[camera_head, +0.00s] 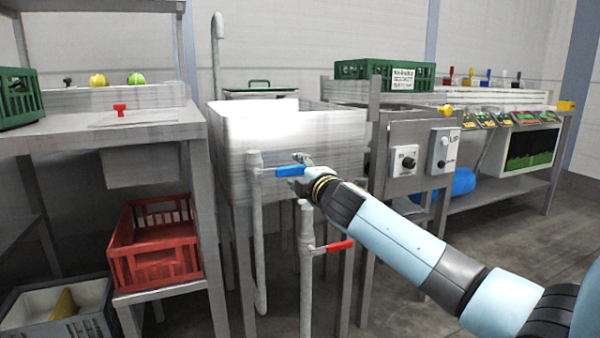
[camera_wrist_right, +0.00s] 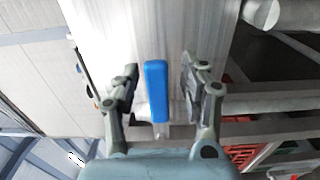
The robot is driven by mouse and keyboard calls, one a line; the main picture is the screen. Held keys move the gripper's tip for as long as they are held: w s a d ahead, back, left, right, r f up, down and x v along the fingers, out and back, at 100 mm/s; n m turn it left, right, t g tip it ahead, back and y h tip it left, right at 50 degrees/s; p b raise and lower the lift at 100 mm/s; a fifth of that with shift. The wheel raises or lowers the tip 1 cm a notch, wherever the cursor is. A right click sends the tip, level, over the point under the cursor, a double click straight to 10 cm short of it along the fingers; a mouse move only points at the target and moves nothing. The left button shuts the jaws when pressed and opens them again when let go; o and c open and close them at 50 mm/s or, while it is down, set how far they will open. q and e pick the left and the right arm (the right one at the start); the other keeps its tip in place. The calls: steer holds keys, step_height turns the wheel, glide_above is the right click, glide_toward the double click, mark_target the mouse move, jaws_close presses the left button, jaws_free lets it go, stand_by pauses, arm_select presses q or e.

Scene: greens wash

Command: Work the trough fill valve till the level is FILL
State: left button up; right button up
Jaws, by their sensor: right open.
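The trough (camera_head: 240,150) is a pale metal basin in the middle of the head view; its water level cannot be read. A blue valve lever (camera_head: 290,171) sits on an upright grey pipe (camera_head: 256,215) at the trough's front. My right gripper (camera_head: 303,163) is at the free end of this lever. In the right wrist view the blue lever (camera_wrist_right: 156,90) lies between the two open fingers of my right gripper (camera_wrist_right: 160,85), with a gap on each side. A red valve lever (camera_head: 338,246) is on a second, shorter pipe (camera_head: 306,260). My left gripper is not in view.
A control panel (camera_head: 405,160) with knobs is right of the trough. A green crate (camera_head: 385,72) stands behind it.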

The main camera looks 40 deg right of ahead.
steer(key=shift+s, duration=0.1)
steer(key=v, duration=1.1)
steer(key=shift+s+a, duration=0.2)
steer(key=shift+s, duration=0.2)
steer(key=shift+f, duration=0.1)
